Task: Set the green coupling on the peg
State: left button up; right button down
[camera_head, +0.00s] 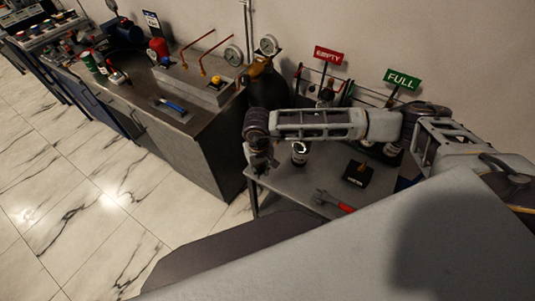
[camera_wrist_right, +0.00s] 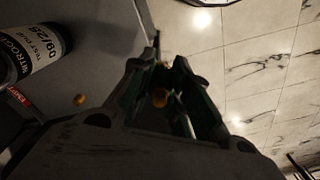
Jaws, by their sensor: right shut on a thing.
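My right gripper (camera_head: 262,163) hangs over the left edge of the small grey table. In the right wrist view, its fingers (camera_wrist_right: 163,85) are closed around a small brass-orange piece (camera_wrist_right: 160,97). The piece is dim and mostly hidden by the fingers, so I cannot tell whether it is the green coupling. A black labelled block (camera_head: 358,174) with a short orange upright, possibly the peg, stands on the table to the right of the gripper, apart from it. My left gripper is not in view.
Bottle racks under EMPTY (camera_head: 328,55) and FULL (camera_head: 402,79) signs stand behind. A metal workbench (camera_head: 190,122) stands left.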

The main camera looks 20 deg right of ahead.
jog(key=a+f+m+b, duration=0.1)
jog(key=a+f+b, duration=0.1)
jog(key=a+f, duration=0.2)
jog(key=w+d+m, duration=0.2)
jog(key=w+m, duration=0.1)
jog(key=m, duration=0.5)
jog(key=w+d+r+m, duration=0.1)
jog(key=w+d+m, duration=0.1)
jog(key=m, duration=0.7)
jog(key=w+d+m+b, duration=0.1)
jog(key=w+m, duration=0.3)
jog(key=m, duration=0.5)
jog(key=shift+d+r, duration=0.3)
jog(key=shift+d, duration=0.25)
jog(key=m, duration=0.5)
jog(key=shift+d, duration=0.1)
